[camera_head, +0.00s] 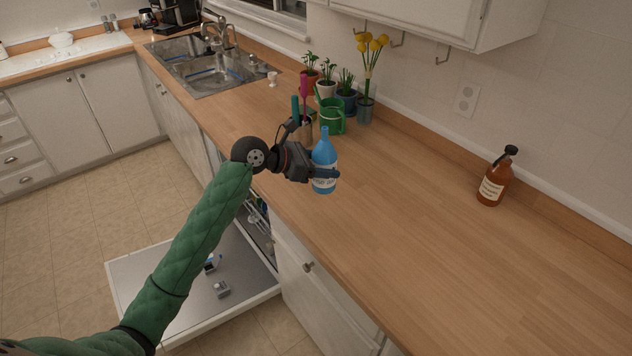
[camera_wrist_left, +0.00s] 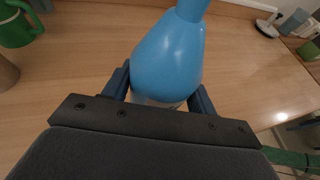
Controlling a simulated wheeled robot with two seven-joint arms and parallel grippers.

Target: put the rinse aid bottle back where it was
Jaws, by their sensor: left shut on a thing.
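The rinse aid bottle (camera_head: 324,160) is blue with a pale label and a narrow neck. My left gripper (camera_head: 322,173) is shut around its body and holds it upright over the wooden counter (camera_head: 400,220), near the front edge. I cannot tell whether its base touches the counter. In the left wrist view the blue bottle (camera_wrist_left: 170,58) sits between the two fingers of my left gripper (camera_wrist_left: 163,95), and its lower part is hidden by the gripper. My right gripper is not in view.
A green watering can (camera_head: 331,118) and potted plants (camera_head: 347,92) stand behind the bottle. A brown bottle (camera_head: 496,178) stands at the right. The open dishwasher door (camera_head: 190,290) lies below the counter. The counter's middle right is clear.

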